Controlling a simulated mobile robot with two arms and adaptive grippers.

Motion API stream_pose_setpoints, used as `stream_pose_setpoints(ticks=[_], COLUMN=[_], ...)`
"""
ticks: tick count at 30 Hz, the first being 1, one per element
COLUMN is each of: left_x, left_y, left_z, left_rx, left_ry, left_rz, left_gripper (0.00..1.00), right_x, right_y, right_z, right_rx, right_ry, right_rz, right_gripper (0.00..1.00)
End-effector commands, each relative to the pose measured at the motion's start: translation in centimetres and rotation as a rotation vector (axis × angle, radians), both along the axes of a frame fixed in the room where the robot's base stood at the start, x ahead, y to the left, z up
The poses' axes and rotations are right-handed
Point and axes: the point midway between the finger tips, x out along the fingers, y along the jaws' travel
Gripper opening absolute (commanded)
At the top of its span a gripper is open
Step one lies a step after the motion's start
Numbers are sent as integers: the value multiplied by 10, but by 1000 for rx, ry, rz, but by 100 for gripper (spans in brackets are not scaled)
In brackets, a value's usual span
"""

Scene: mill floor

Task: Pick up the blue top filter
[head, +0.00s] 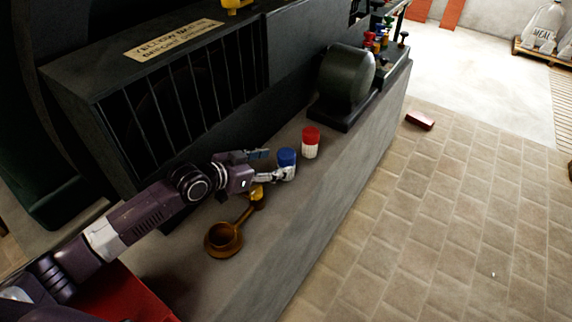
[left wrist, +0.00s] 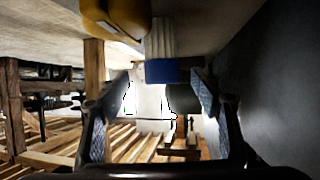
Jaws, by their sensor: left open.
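The blue top filter (head: 287,158), a white cylinder with a blue cap, stands upright on the grey ledge (head: 330,185). My left gripper (head: 269,164) is open at its left side, its fingers pointing at it. One finger lies partly in front of its white body. In the left wrist view the blue top filter (left wrist: 162,68) hangs inverted at the top, between the open fingers (left wrist: 163,85) and seemingly near their tips. I cannot tell whether either finger touches it. My right gripper is not in view.
A red-topped filter (head: 310,138) stands just beyond the blue one. A brown ladle-like cup (head: 223,240) and a yellow object (head: 257,194) are close below my gripper. A dark barred housing (head: 190,95) and a dark rounded motor (head: 346,75) border the ledge.

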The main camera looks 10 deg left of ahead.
Motion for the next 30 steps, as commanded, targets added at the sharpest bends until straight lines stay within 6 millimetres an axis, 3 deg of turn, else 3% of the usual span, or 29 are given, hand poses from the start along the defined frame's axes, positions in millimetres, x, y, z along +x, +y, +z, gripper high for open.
stream_pose_setpoints(ticks=[15,25,30], left_x=[45,49,49], left_y=[-25,-28,-28], left_z=[-24,-28,-27], left_rx=[-3,0,0], left_ry=[-2,0,0], left_rz=[0,-1,-1], left_gripper=[59,59,42], right_x=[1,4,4], right_y=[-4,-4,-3], right_z=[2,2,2], right_rx=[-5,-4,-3], right_ry=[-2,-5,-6], right_rz=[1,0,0], right_gripper=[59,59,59])
